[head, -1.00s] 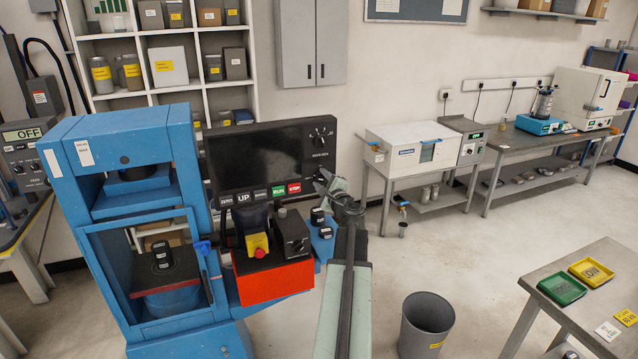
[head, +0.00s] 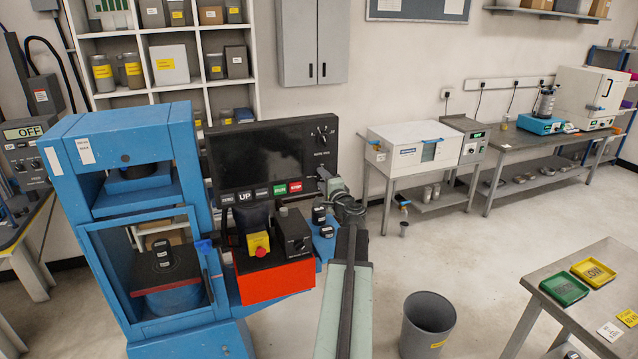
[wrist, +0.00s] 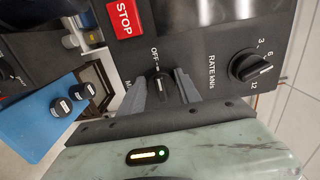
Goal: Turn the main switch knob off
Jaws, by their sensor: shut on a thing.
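The main switch knob (wrist: 159,86) is a small black knob with a pale pointer mark, on the black control panel (head: 262,160). In the wrist view it sits between the two grey fingers of my gripper (wrist: 161,88), which is shut on it. The word OFF (wrist: 155,56) is printed beside the knob, and the pointer mark lies roughly toward that side. The lettering on the other side is partly hidden by a finger. In the head view my gripper (head: 326,176) is at the panel's lower right corner and hides the knob.
A rate knob (wrist: 251,66) and a red STOP button (wrist: 124,17) are close by on the panel. A red-fronted console (head: 275,284) with a red emergency button (head: 261,252) stands below. A grey bin (head: 427,322) stands on the floor to the right.

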